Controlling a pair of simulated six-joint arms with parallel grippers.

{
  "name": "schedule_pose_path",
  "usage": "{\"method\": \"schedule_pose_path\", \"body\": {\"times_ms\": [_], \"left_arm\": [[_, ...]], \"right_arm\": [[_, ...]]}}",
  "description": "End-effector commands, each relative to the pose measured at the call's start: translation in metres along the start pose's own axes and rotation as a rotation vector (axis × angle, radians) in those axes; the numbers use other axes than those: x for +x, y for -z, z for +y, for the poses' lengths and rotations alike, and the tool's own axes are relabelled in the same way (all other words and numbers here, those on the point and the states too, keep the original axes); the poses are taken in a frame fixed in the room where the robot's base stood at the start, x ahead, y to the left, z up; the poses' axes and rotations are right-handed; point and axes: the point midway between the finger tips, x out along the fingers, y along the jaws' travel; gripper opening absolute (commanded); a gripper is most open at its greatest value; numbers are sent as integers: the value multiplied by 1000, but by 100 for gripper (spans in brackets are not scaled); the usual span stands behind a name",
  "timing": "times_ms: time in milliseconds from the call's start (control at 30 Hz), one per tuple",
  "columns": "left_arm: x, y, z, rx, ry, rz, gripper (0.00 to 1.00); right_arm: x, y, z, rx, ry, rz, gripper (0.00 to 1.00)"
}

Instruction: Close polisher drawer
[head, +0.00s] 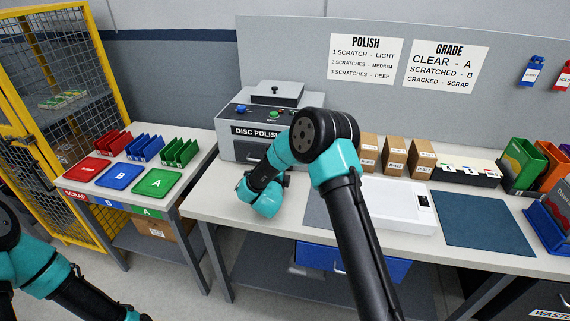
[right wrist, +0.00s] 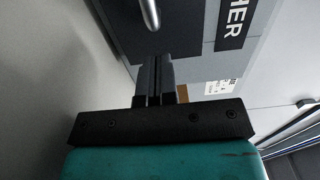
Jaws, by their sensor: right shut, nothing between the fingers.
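The grey disc polisher (head: 231,122) stands at the back left of the workbench, with a black label and coloured buttons on its front. My right arm covers much of its lower front in the head view, so I cannot tell there how far its drawer is out. In the right wrist view a dark panel (right wrist: 190,25), apparently the drawer front, carries a silver bar handle (right wrist: 150,14). My right gripper (right wrist: 155,62) is shut and empty, its tips just short of the handle's end; contact with the panel is unclear. My left gripper is outside the view.
A white flat device (head: 395,212) and a blue mat (head: 480,222) lie right of my right arm. Brown boxes (head: 395,155) stand behind. A side table (head: 190,175) at left holds red, blue and green trays. A blue drawer (head: 318,255) is under the bench.

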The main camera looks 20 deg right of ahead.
Motion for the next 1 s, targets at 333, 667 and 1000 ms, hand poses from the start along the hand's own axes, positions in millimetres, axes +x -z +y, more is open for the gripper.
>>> {"method": "schedule_pose_path", "body": {"times_ms": [333,667,1000], "left_arm": [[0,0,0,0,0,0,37],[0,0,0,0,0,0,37],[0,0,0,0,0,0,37]], "right_arm": [[-68,-1,1,-1,-2,-2,0],[-98,0,0,0,-1,1,0],[-98,0,1,0,-1,1,0]]}}
